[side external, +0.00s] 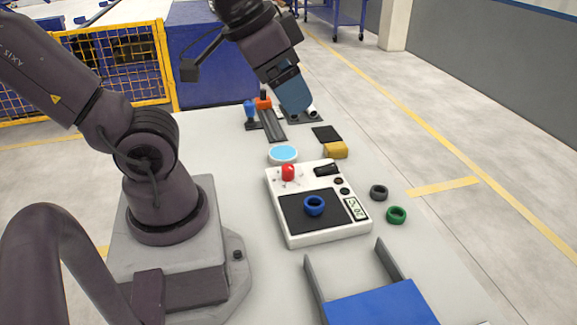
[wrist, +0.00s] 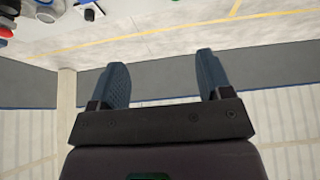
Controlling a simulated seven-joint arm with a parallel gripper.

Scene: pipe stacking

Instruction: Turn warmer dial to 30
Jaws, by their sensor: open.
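The white warmer (side external: 290,232) sits on the table in the side external view. It has a dark plate, a red dial (side external: 288,172) at its upper left corner with small marks around it, and a small display (side external: 355,208) that seems to read 20, seen at an angle. A blue ring (side external: 314,206) lies on the dark plate. My gripper (side external: 296,108) is raised above the far part of the table, beyond the warmer and apart from the dial. In the wrist view my gripper (wrist: 162,68) has its two blue fingers wide apart with nothing between them.
A light-blue round dish (side external: 283,154) and a yellow block (side external: 336,150) stand just beyond the warmer. A dark ring (side external: 379,192) and a green ring (side external: 396,215) lie to its right. A blue tray (side external: 382,305) with two grey uprights is in front. A blue-and-orange fixture (side external: 264,103) stands at the far end.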

